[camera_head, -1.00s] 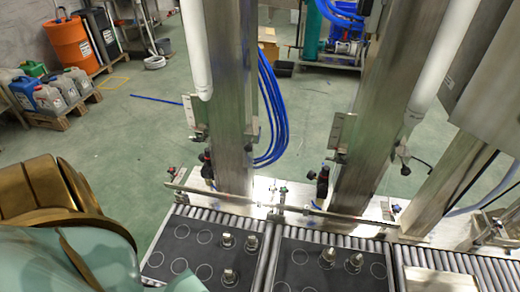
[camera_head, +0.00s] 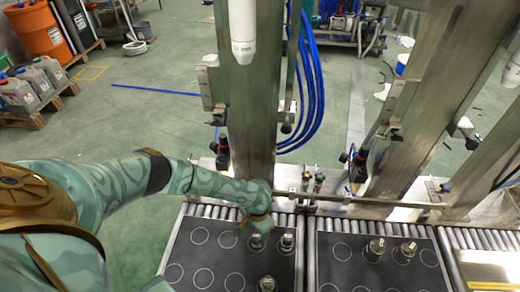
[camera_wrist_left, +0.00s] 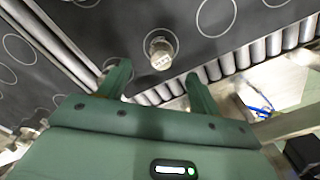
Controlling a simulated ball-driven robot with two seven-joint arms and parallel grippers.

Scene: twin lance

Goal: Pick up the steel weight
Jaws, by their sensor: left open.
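Small steel weights stand upright on two dark trays marked with pale circles. Three are on the left tray (camera_head: 210,256): one (camera_head: 255,242) close to my left gripper, one (camera_head: 287,243) to its right and one (camera_head: 267,284) nearer the front. Two more (camera_head: 376,249) (camera_head: 405,252) stand on the right tray (camera_head: 330,270). My left gripper (camera_head: 248,228) hangs over the back of the left tray. In the left wrist view the left gripper (camera_wrist_left: 157,82) is open and empty, with a steel weight (camera_wrist_left: 161,50) just beyond the gap between its fingertips. My right gripper is not in view.
The trays sit on a roller conveyor (camera_head: 309,222). A steel column (camera_head: 251,110) rises behind the left tray, with another (camera_head: 420,110) farther right. Blue hoses (camera_head: 310,90) hang beside the left column. Drums and canisters (camera_head: 40,85) stand far back left.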

